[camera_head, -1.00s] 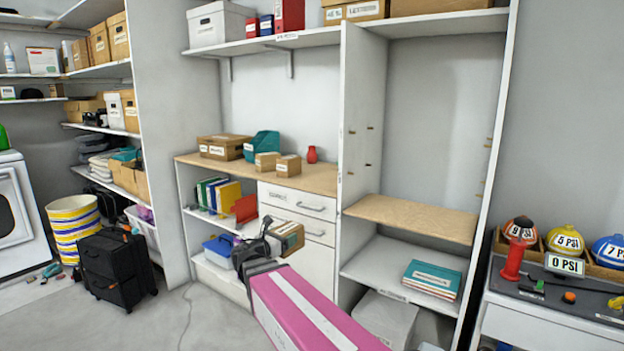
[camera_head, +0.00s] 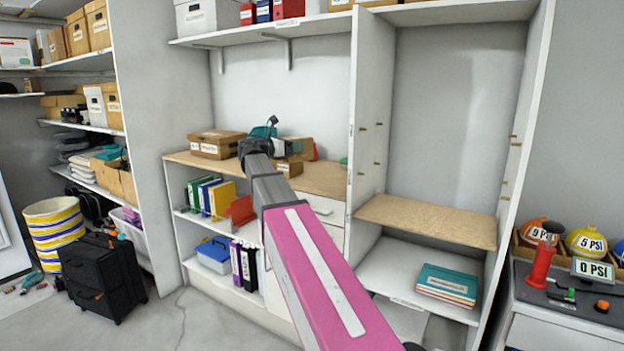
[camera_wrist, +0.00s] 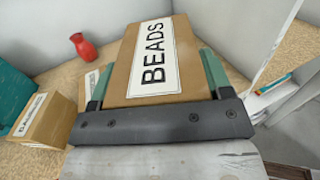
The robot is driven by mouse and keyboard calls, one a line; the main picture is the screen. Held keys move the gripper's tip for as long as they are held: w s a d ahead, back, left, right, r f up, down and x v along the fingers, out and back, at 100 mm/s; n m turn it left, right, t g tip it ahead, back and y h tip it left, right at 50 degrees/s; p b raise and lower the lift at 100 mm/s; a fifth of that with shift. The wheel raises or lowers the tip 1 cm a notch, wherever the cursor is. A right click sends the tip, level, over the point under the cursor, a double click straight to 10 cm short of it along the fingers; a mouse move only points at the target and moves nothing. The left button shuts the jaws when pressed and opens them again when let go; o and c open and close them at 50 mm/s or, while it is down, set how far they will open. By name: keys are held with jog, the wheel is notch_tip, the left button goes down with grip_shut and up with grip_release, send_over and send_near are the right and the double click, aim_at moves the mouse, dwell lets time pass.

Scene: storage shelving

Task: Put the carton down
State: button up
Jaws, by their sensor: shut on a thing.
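The brown carton with a white BEADS label (camera_wrist: 155,62) sits between the two green fingers of my gripper (camera_wrist: 155,80) in the wrist view. The fingers press on its two sides. In the head view my gripper (camera_head: 272,132) is over the wooden counter (camera_head: 325,180), with the carton (camera_head: 299,147) partly hidden behind it. I cannot tell whether the carton's underside touches the counter.
A small carton (camera_wrist: 42,120) and a teal holder (camera_wrist: 12,92) are left of the held carton. Another small carton (camera_wrist: 91,84) is partly hidden beside it. A red vase (camera_wrist: 83,46) stands behind. A white upright panel (camera_head: 368,110) bounds the counter's right side.

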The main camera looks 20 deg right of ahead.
jog(key=shift+w+d, duration=0.3)
jog(key=shift+w+d+f, duration=1)
jog(key=shift+d+f, duration=0.55)
jog(key=shift+f, duration=0.25)
jog(key=shift+w+d+f, duration=0.95)
jog(key=shift+d+f, duration=0.6)
jog(key=shift+f, duration=0.2)
jog(key=shift+w+d+f, duration=1)
jog(key=shift+d+f, duration=0.55)
jog(key=shift+f, duration=0.25)
jog(key=o, duration=1)
jog(key=v, duration=1.2)
jog(key=shift+r, duration=0.1)
